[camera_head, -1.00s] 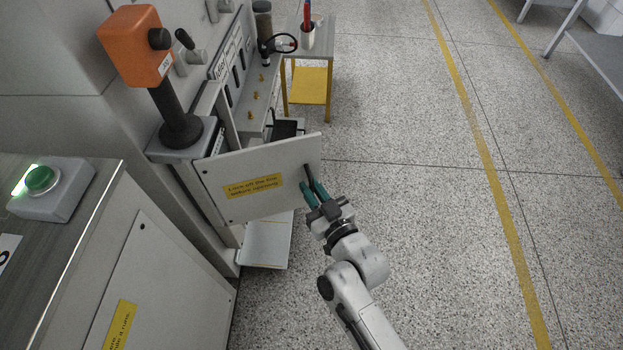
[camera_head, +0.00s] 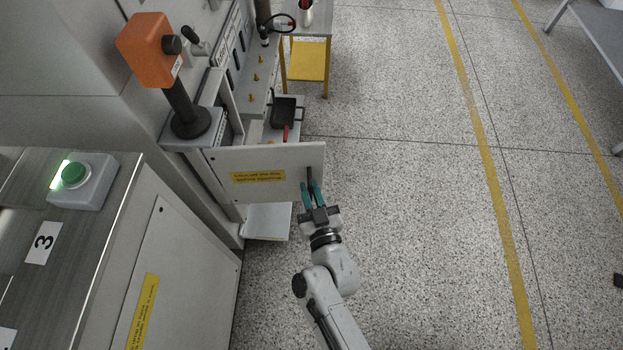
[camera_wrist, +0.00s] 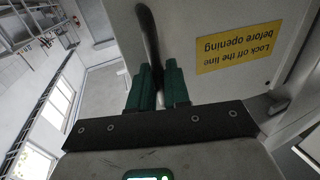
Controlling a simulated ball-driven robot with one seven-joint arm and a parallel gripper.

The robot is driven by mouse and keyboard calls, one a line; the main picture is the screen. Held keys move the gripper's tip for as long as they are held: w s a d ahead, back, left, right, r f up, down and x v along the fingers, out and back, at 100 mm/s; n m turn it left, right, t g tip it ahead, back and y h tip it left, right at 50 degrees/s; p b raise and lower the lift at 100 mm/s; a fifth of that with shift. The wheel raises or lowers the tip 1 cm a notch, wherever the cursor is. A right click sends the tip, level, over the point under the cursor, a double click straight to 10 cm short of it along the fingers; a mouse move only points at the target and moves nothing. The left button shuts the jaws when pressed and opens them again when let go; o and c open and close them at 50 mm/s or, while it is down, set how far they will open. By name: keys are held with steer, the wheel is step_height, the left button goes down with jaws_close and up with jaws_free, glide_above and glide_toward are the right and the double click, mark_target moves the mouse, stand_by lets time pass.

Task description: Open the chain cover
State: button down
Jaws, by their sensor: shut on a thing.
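The chain cover (camera_head: 225,162) is a light grey panel with a yellow label reading "Lock off the line before opening". In the head view it stands swung out from the machine, hinged at its left side. Its black handle (camera_head: 309,180) is near the right edge. My gripper (camera_head: 312,192) is shut on this handle with its teal fingers. In the wrist view the black handle (camera_wrist: 149,40) runs up from between the teal fingers (camera_wrist: 157,86), and the cover fills the upper right with its label upside down. The fingers hide the handle's lower part.
A black tray-like box (camera_head: 286,112) with a red item lies behind the cover. An orange control box (camera_head: 145,48) stands on a post at left. A console with a green button (camera_head: 75,175) is at the near left.

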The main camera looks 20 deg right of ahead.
steer(key=s+a+m+g+h+b, duration=0.2)
steer(key=s+a+m+h, duration=0.3)
steer(key=s+a+h, duration=0.2)
steer(key=shift+a+g, duration=0.4)
steer(key=shift+a, duration=0.05)
steer(key=shift+w, duration=0.1)
steer(key=c, duration=1.3)
jaws_free()
steer(key=shift+d, duration=0.1)
steer(key=v, duration=1.1)
